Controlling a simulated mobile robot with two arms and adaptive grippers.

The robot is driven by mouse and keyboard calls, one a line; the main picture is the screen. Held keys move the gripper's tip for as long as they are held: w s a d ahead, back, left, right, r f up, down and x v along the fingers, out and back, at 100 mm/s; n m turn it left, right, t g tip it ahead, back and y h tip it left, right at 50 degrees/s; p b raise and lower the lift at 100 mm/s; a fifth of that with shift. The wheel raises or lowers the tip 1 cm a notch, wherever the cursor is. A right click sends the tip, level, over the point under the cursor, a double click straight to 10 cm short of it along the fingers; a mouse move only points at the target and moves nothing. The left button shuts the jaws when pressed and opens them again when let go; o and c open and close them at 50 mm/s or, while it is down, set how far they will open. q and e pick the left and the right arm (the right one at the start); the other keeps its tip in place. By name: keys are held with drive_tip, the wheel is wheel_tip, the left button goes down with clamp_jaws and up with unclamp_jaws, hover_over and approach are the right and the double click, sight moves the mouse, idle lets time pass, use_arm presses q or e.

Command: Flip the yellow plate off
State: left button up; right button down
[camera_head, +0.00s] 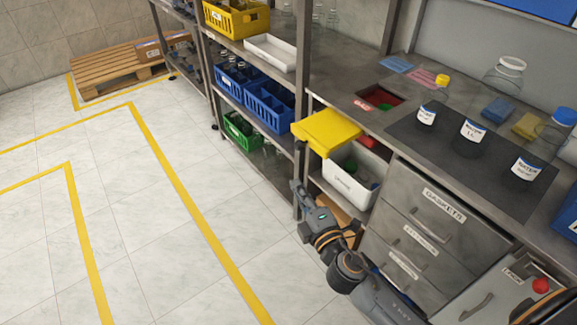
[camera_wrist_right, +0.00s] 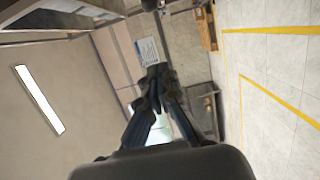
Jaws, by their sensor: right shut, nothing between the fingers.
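The yellow plate (camera_head: 326,131) sticks out from the front edge of the counter in the head view, above a white bin. My right gripper (camera_head: 295,187) is below the plate and slightly to its left, apart from it, beside the shelf post. In the right wrist view my right gripper (camera_wrist_right: 158,72) has its fingertips together with nothing between them; the plate does not show there. My left gripper is not in view.
The white bin (camera_head: 352,180) stands under the plate, beside grey drawers (camera_head: 425,215). A square opening (camera_head: 381,97) is in the counter behind the plate. Labelled jars (camera_head: 468,137) stand on a dark mat at right. A shelf with blue crates (camera_head: 268,104) is at left.

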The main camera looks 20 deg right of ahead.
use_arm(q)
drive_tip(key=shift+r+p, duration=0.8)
use_arm(e)
drive_tip(key=w+d, duration=0.3)
drive_tip(key=w, duration=0.8)
drive_tip(key=shift+w, duration=0.3)
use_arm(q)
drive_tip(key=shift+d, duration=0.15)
